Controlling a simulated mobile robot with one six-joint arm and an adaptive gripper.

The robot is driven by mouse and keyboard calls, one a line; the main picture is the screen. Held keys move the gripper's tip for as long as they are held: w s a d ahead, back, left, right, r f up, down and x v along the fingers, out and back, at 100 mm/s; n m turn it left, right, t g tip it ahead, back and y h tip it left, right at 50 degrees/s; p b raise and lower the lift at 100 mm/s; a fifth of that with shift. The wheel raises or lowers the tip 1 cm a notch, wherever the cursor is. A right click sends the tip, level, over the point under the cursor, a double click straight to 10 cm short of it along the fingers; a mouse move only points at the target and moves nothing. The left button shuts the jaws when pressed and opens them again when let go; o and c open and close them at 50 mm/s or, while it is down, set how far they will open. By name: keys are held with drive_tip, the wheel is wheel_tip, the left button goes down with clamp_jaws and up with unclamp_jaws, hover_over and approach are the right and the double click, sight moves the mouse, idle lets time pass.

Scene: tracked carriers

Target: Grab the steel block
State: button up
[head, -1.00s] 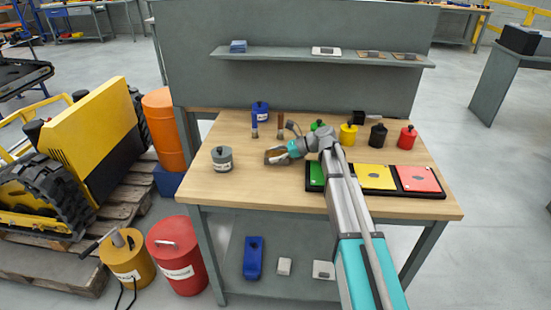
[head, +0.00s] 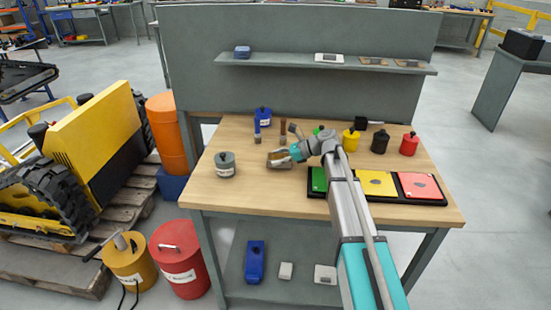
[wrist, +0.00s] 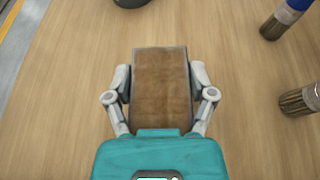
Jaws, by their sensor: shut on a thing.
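A rectangular block (wrist: 159,88) with a brown, rust-like top and thin grey edges lies between the fingers in the wrist view. It is the only thing there that could be the steel block. My gripper (wrist: 160,90) is shut on it, one finger on each long side. In the head view the block (head: 279,159) shows small at the tip of my gripper (head: 283,158), over the left middle of the wooden bench top (head: 245,190). I cannot tell whether it touches the wood or hangs just above it.
A grey canister (head: 225,165) stands left of the block. A black tray (head: 400,198) with green, yellow and red panels lies right. Yellow, black and red canisters (head: 409,144) stand behind the tray.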

drive_tip(key=shift+r+p, duration=0.6)
drive_tip(key=shift+r, duration=0.35)
drive_tip(key=s+a+r+p, duration=0.3)
drive_tip(key=s+r+p, duration=0.7)
drive_tip(key=s, duration=0.3)
drive_tip(key=shift+s, duration=0.35)
drive_tip(key=shift+r, duration=0.15)
